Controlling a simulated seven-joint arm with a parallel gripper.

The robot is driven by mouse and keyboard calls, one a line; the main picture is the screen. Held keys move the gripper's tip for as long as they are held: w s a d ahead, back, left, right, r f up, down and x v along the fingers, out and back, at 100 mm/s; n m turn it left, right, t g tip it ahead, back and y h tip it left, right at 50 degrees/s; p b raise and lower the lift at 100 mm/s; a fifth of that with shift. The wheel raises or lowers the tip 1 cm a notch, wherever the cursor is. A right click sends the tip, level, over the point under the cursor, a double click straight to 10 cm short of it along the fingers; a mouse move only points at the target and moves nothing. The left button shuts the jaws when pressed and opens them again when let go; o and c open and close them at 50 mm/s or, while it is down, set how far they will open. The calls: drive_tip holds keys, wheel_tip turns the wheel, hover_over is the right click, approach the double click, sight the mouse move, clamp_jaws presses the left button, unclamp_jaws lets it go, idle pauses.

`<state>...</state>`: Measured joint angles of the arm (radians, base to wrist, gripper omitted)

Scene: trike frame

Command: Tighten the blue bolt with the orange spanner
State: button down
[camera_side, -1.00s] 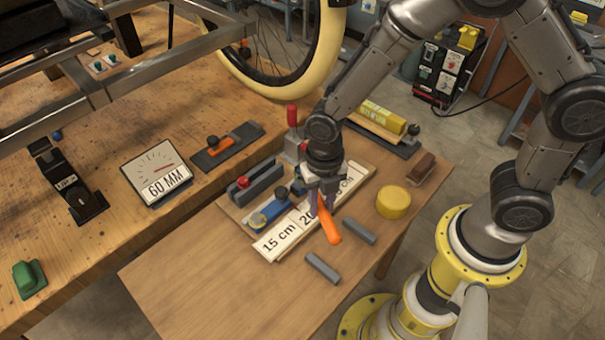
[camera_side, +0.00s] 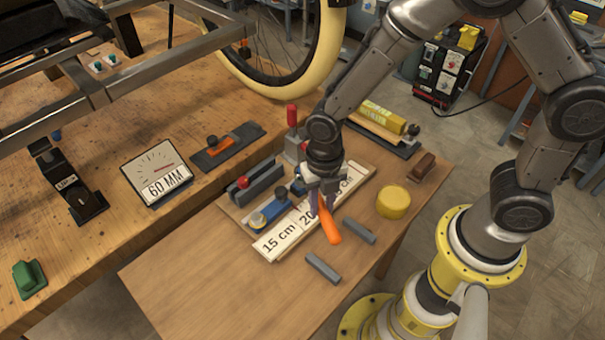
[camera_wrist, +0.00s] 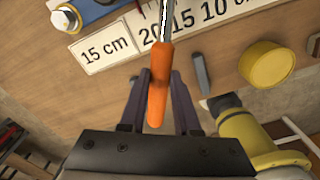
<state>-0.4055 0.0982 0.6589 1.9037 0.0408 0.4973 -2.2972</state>
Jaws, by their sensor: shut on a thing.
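The orange spanner has an orange handle (camera_side: 331,227) and a grey metal shaft. It lies over the small table by the ruler board. My gripper (camera_side: 322,205) points down and is shut on the orange handle. In the wrist view the handle (camera_wrist: 158,85) runs between the two dark fingers (camera_wrist: 160,103), and its shaft runs up past the top edge. The spanner's far end is out of that view and hidden by my gripper in the side view. A small blue piece (camera_side: 57,135), perhaps the blue bolt, shows by the frame at the left.
A white ruler board (camera_side: 276,240) and a blue clamp-like tool (camera_side: 264,216) lie beside the spanner. Two grey bars (camera_side: 322,267) and a yellow cylinder (camera_side: 393,202) are close by. A 60 MM gauge (camera_side: 157,173) stands on the bench. The small table's front left is clear.

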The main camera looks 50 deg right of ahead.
drive_tip(key=shift+r, duration=3.55)
drive_tip(key=shift+s+a+r, duration=0.4)
drive_tip(key=shift+s+r, duration=0.1)
drive_tip(key=shift+s, duration=0.25)
drive_tip(key=shift+s+a+r, duration=0.35)
drive_tip(key=shift+s+r, duration=0.15)
drive_tip(key=shift+s, duration=0.2)
drive_tip(key=shift+s+a+r, duration=0.4)
drive_tip(key=shift+s+r, duration=0.1)
drive_tip(key=shift+s, duration=0.25)
